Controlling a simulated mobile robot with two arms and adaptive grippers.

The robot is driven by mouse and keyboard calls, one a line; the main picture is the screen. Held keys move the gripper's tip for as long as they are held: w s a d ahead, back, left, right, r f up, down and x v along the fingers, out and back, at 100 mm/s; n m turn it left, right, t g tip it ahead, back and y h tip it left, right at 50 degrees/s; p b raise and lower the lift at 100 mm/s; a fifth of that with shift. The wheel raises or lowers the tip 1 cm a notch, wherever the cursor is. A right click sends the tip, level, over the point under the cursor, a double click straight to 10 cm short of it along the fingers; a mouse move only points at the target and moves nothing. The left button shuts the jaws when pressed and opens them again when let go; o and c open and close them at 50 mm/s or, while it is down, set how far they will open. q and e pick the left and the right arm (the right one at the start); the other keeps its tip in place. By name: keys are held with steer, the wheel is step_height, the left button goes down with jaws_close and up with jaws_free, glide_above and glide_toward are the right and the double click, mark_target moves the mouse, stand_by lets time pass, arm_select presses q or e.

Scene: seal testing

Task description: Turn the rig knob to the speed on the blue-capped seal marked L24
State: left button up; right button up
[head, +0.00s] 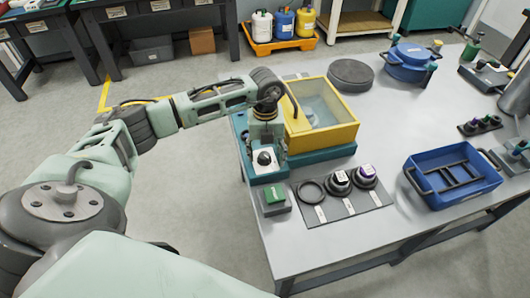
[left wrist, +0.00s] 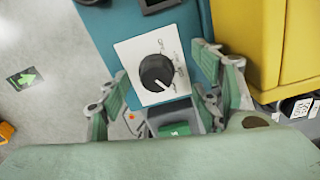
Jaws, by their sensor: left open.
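The rig knob (head: 265,158) is black on a white plate at the front of the teal and yellow test rig (head: 322,138). It also shows in the left wrist view (left wrist: 157,72), with a white pointer line towards the bottom of the picture; the dial marks are too small to read. My left gripper (head: 266,136) is above the knob, fingers open and apart on either side of it in the wrist view. Two dark seals with labels, one purplish-capped (head: 366,172) and one dark-capped (head: 338,177), sit on a grey mat (head: 345,208). I cannot read L24 or pick out a blue cap.
A green button box (head: 275,198) stands just in front of the rig. A black ring (head: 311,192) lies on the mat. A blue crate (head: 453,174), a blue pot (head: 408,62) and a grey disc (head: 350,74) stand on the table (head: 415,115). Clear tabletop lies between them.

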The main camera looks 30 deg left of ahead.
mark_target(264, 155)
arm_select(q)
steer(key=shift+o, duration=0.2)
steer(key=shift+s+a+f, duration=0.1)
steer(key=shift+a, duration=0.05)
step_height(264, 155, up, 7)
steer(key=p, duration=0.5)
